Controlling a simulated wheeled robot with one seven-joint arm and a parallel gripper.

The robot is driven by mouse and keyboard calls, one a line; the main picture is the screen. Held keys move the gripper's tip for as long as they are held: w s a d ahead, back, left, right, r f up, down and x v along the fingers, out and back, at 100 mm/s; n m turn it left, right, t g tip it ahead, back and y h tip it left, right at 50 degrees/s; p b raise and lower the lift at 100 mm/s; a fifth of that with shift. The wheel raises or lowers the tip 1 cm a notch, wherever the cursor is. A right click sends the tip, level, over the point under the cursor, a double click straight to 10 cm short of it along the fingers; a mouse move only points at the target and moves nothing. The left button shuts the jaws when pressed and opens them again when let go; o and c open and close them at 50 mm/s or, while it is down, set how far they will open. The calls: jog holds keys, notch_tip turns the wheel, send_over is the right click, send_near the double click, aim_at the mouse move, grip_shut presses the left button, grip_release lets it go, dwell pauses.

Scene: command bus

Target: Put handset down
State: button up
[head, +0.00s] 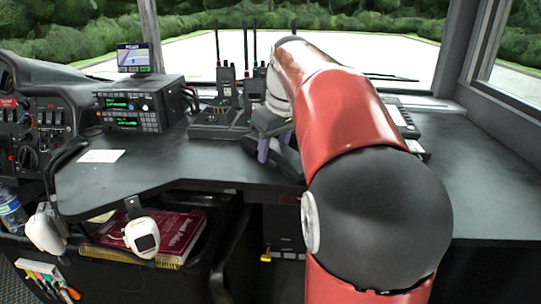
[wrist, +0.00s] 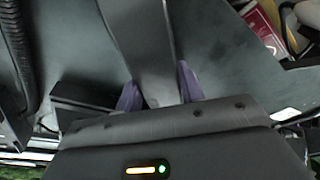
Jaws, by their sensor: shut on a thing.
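My gripper (head: 263,148) reaches down over the dark desk, its purple fingers partly hidden by my red arm in the head view. In the wrist view my gripper (wrist: 160,90) is shut on a dark grey handset (wrist: 152,45), which runs between the two purple fingers. In the head view a dark grey part of the handset (head: 286,160) shows beside the fingers, close over the desk top (head: 225,160). I cannot tell whether it touches the desk. Its far end is hidden.
Handheld radios (head: 226,80) with tall antennas stand in a charger (head: 215,125) just left of my gripper. A radio unit (head: 138,105) with a small screen (head: 133,57) is further left. White paper (head: 101,156) lies on the desk. A white microphone (head: 142,237) hangs at the front edge.

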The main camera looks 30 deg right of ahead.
aim_at(282, 149)
jog(key=o, duration=1.1)
jog(key=a+p+v, duration=0.1)
jog(key=p+v, duration=0.2)
jog(key=v, duration=0.9)
jog(key=s+a+f+t, duration=0.1)
jog(key=s+a+f, duration=0.3)
jog(key=f, duration=0.3)
jog(key=s+a+f+m+t, duration=0.1)
jog(key=s+a+f, duration=0.4)
jog(key=s+f, duration=0.2)
jog(key=s+a+f+m, duration=0.1)
jog(key=s+a+f, duration=0.3)
jog(key=s+f, duration=0.2)
jog(key=shift+s+a+f+t+h, duration=0.1)
jog(key=shift+f+t+h, duration=0.1)
jog(key=shift+f, duration=0.35)
jog(key=shift+s+a+f+t+h, duration=0.1)
jog(key=shift+s+f+t, duration=0.1)
jog(key=shift+f, duration=0.35)
